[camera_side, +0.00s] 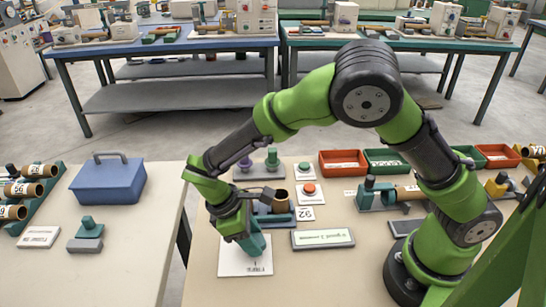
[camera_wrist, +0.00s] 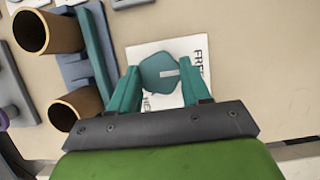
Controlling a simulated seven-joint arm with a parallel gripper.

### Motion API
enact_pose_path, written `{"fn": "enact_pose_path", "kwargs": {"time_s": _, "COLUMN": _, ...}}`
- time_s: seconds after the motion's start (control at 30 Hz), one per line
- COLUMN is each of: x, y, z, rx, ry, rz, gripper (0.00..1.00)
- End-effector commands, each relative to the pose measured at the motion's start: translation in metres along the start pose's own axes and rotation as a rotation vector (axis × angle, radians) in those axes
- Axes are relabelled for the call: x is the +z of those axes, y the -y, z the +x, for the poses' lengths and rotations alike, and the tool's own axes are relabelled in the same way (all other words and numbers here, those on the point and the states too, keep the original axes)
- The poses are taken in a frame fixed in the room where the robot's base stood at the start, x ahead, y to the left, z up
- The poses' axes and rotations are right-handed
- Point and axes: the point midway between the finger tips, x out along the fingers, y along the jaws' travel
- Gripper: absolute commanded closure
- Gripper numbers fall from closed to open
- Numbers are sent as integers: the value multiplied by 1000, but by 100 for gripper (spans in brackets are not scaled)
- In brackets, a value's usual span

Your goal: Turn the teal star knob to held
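The teal star knob (camera_wrist: 155,70) sits over a white card (camera_wrist: 190,47), with a white mark on its top pointing right, toward the printed word FREE. A second word on the card begins with HE and is partly hidden at the lower left of the knob. My gripper (camera_wrist: 163,78) has one teal finger on each side of the knob. I cannot tell whether the fingers press on it. In the side view my gripper (camera_side: 256,243) reaches down over the card (camera_side: 235,263) near the table's front left, and the knob is hidden behind it.
A blue-grey fixture with brown tubes (camera_wrist: 50,32) stands close to the left in the wrist view. A red button on a white plate (camera_side: 309,190), a white sign (camera_side: 322,238) and red and green bins (camera_side: 343,162) lie beyond. A gap separates the left table (camera_side: 130,240).

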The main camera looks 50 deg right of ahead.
Motion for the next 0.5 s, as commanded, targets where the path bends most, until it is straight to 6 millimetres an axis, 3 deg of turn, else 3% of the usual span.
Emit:
{"fn": "enact_pose_path", "kwargs": {"time_s": 0.03, "x": 0, "y": 0, "z": 0, "rx": 0, "ry": 0, "rz": 0, "gripper": 64}}
{"fn": "enact_pose_path", "kwargs": {"time_s": 0.17, "x": 0, "y": 0, "z": 0, "rx": 0, "ry": 0, "rz": 0, "gripper": 83}}
{"fn": "enact_pose_path", "kwargs": {"time_s": 0.5, "x": 0, "y": 0, "z": -1, "rx": -23, "ry": -1, "rz": 52, "gripper": 83}}
